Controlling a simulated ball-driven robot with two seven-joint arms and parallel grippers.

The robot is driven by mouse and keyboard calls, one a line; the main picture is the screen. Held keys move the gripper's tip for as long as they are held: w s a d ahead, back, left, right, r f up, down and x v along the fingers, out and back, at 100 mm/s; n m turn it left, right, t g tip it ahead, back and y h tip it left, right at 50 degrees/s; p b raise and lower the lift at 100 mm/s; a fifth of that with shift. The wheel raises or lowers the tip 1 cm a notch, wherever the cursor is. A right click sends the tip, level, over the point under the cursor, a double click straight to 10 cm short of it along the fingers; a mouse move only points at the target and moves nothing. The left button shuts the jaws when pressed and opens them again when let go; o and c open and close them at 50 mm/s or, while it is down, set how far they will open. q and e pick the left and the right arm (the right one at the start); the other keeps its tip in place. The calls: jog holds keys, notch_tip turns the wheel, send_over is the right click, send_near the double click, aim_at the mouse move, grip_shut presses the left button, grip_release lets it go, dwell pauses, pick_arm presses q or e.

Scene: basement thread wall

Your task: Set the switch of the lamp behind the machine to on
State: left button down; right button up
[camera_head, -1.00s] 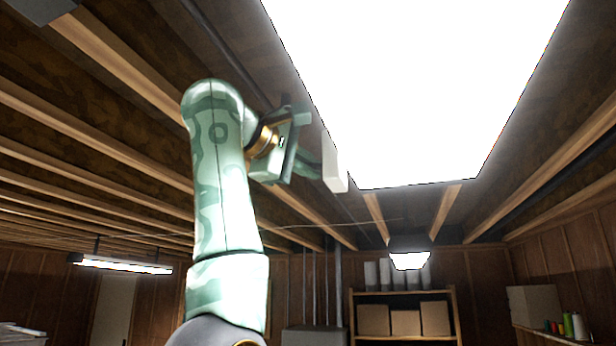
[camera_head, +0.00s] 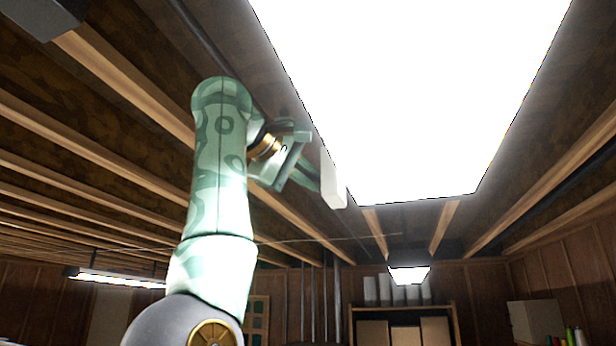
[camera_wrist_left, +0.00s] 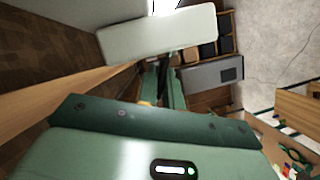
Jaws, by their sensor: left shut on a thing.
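A large lamp (camera_head: 410,90) hangs overhead, its panel glowing bright white. A pale end piece (camera_head: 333,180) shows at its left edge; a pale block, seemingly the same piece, also shows in the left wrist view (camera_wrist_left: 160,33). My left gripper (camera_head: 308,178) is raised beside this piece, its fingertips close to it. In the left wrist view my fingers (camera_wrist_left: 163,88) are shut on a thin dark piece (camera_wrist_left: 163,72) just below the pale block. I cannot tell clearly whether this is the switch. My right gripper is out of view.
Wooden ceiling joists (camera_head: 90,150) run close around my left arm. A second lit lamp (camera_head: 409,275) hangs farther back and a tube lamp (camera_head: 115,277) hangs at the left. A shelf with boxes (camera_head: 405,335) stands at the back.

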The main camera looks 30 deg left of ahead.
pick_arm(q)
jog(key=c, duration=1.8)
grip_release()
jog(key=b+v, duration=0.5)
jog(key=v, duration=1.1)
jog(key=shift+s+f, duration=0.1)
jog(key=shift+s, duration=0.05)
